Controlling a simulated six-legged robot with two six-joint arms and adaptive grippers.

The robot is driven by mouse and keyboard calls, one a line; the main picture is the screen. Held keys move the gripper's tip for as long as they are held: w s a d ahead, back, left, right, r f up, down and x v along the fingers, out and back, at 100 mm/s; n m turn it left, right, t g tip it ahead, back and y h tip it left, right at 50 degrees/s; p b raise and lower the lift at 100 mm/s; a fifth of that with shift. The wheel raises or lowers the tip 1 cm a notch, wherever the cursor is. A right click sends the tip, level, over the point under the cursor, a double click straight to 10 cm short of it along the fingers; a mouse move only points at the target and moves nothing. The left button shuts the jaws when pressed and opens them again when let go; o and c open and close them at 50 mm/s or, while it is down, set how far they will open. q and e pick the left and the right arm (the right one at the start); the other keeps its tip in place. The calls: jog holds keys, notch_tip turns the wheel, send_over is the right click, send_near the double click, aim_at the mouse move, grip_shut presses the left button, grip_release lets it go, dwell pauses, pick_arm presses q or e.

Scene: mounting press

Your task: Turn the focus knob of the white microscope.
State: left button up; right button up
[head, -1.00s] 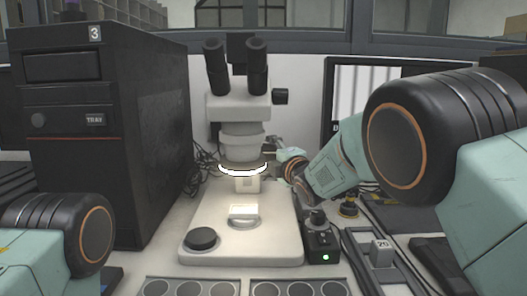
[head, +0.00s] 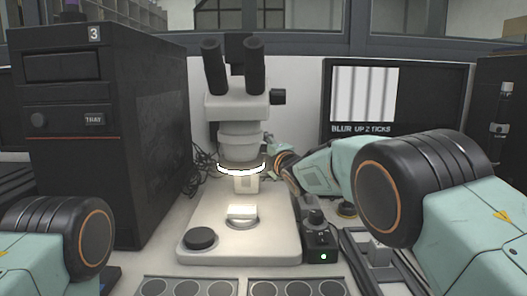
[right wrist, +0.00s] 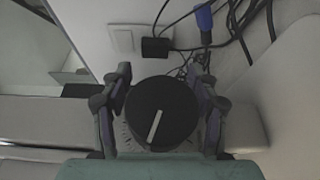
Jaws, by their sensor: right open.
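The white microscope (head: 238,107) stands on its pale base (head: 215,225), with two black eyepieces and a lit ring under its head. In the right wrist view a round black knob (right wrist: 168,108) with a white pointer line sits between the fingers of my right gripper (right wrist: 163,82). The pointer leans slightly right at its top. The gripper is open, one finger on each side of the knob. In the head view my right gripper (head: 274,148) is beside the microscope's column, and I cannot make out this knob there. My left gripper is out of view.
A monitor (head: 430,95) behind my right arm shows blurred stripes and "BLUR UP 2 TICKS". Another black knob (head: 278,97) is on the microscope head's right side. A black tower (head: 110,120) stands left. A control box (head: 320,240) with a green light is by the base.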

jog(key=c, duration=0.9)
jog(key=shift+c, duration=1.1)
jog(key=shift+f, duration=0.2)
jog(key=shift+c, duration=0.6)
